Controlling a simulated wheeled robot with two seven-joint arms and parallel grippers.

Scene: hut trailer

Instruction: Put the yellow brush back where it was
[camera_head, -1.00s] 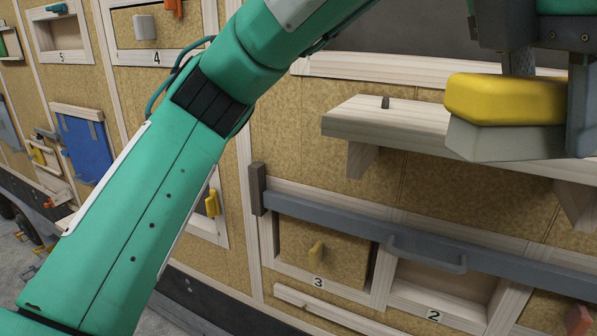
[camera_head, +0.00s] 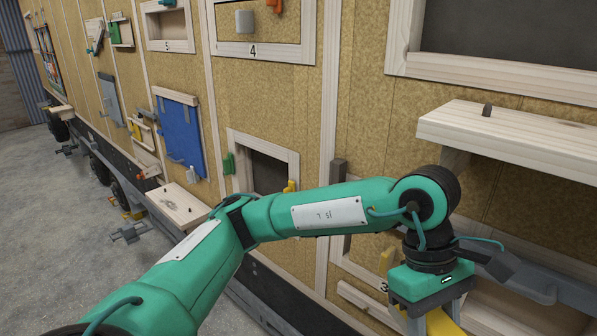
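The yellow brush (camera_head: 443,322) is at the bottom edge in the head view, only partly visible and cut off by the frame. My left gripper (camera_head: 432,313) points down, with its grey fingers on either side of the brush's yellow body and shut on it. The brush's grey lower part is out of view. The gripper is in front of the trailer wall, beside the grey bar (camera_head: 548,284) and below the wooden shelf (camera_head: 520,135). My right gripper is not in view.
An open hatch (camera_head: 268,174) is behind my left forearm. A blue panel (camera_head: 180,138) and a low wooden step (camera_head: 178,204) are further left. The floor (camera_head: 60,240) at left is largely clear.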

